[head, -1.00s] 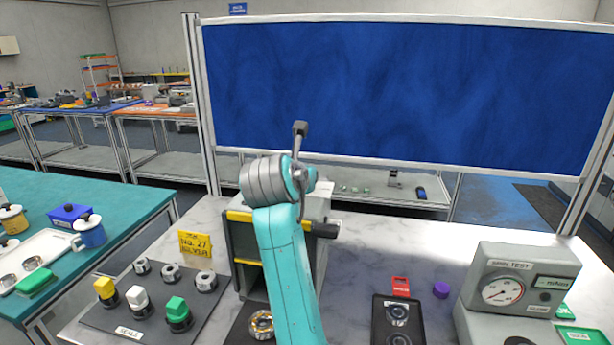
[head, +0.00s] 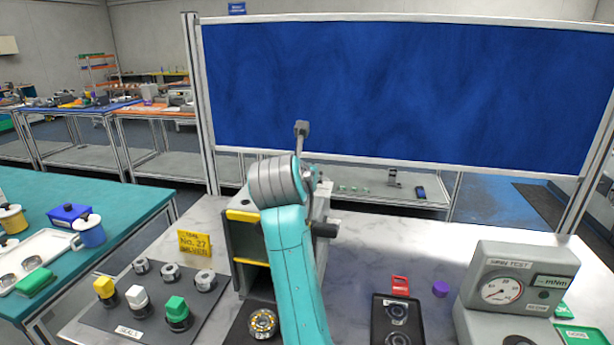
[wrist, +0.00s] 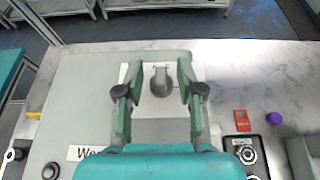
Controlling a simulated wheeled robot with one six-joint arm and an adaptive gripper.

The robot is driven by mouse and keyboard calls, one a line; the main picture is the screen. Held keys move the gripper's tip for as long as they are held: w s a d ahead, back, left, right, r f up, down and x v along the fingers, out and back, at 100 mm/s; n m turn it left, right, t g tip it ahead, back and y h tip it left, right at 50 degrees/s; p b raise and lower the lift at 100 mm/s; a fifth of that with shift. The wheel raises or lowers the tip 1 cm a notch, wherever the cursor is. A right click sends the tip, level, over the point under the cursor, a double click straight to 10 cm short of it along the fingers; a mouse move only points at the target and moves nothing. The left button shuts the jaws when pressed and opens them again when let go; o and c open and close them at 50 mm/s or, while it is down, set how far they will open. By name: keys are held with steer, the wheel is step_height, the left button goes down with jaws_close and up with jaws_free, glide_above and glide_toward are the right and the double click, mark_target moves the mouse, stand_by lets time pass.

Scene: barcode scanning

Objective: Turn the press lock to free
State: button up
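The press (head: 250,235) is a grey box with yellow bars on its front, partly hidden behind my arm in the head view. In the wrist view I look down on its grey top (wrist: 75,100). A grey knob (wrist: 160,83), which looks like the press lock, sits on a white plate (wrist: 145,73) there. My gripper (wrist: 159,75) is open, with one finger on each side of the knob in the picture. Gaps show on both sides; I cannot tell how high the fingers are above it. In the head view my arm hides the knob and the fingers.
A dark handle (head: 325,229) sticks out on the press's right side. A mat with several seals (head: 150,300) lies to the left, beside a yellow sign (head: 194,244). A black tray (head: 396,318) and spin tester (head: 515,285) stand to the right. A blue panel (head: 400,95) stands behind.

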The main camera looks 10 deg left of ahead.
steer(key=v, duration=1.1)
steer(key=shift+s+r, duration=0.1)
steer(key=shift+s, duration=0.35)
steer(key=shift+s, duration=0.1)
